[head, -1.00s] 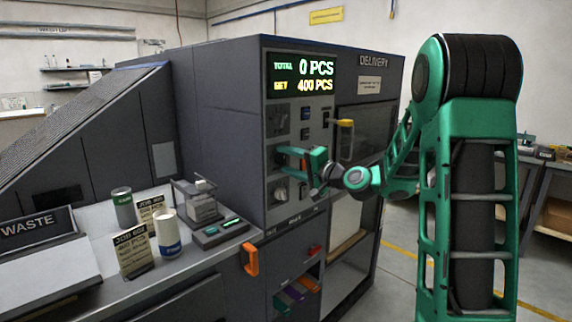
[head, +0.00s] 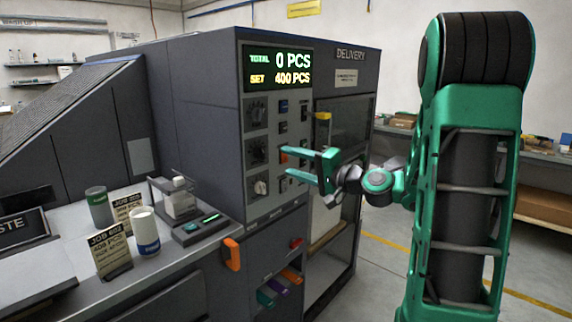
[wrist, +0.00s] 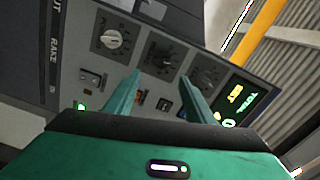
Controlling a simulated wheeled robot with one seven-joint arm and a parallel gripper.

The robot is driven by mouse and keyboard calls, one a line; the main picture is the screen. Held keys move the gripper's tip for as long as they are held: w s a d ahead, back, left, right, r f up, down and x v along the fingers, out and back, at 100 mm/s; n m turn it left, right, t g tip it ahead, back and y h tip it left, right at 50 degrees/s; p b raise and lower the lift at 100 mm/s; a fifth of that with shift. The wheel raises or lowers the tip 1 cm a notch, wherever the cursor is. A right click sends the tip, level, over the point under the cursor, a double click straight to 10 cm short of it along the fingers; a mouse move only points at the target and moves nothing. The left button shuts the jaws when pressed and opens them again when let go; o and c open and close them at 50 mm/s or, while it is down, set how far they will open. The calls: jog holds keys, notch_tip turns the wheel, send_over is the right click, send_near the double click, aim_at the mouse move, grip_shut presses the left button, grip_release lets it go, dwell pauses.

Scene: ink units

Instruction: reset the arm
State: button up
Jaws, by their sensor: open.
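My gripper (head: 298,165) is open and empty, with its two green fingers apart. In the wrist view my gripper (wrist: 160,90) shows both fingers reaching toward the panel's knobs and switches. A pale-pointer knob (wrist: 113,38) is clear left of the fingers. My green arm (head: 465,190) stands upright at the right, bent at the top. Whether the fingertips touch the panel cannot be told.
The display (head: 278,68) reads TOTAL 0 PCS, SET 400 PCS. Floor behind my arm looks free.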

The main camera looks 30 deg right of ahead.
dwell(0.4)
jog(key=s+a+f+n+g+h, duration=0.1)
jog(key=s+a+f+n+g, duration=0.15)
jog(key=s+f+g, duration=0.35)
jog(key=s+a+f+n+g+h, duration=0.1)
jog(key=s+a+f+n+g, duration=0.15)
jog(key=s+f, duration=0.35)
jog(key=s+d+f+g+h, duration=0.2)
jog(key=s+d+g, duration=0.1)
jog(key=s, duration=0.9)
jog(key=s+d+f+g+h, duration=0.2)
jog(key=s+g, duration=0.3)
jog(key=s, duration=0.8)
jog(key=shift+d+f, duration=0.25)
jog(key=shift+d, duration=0.2)
jog(key=shift+g, duration=0.25)
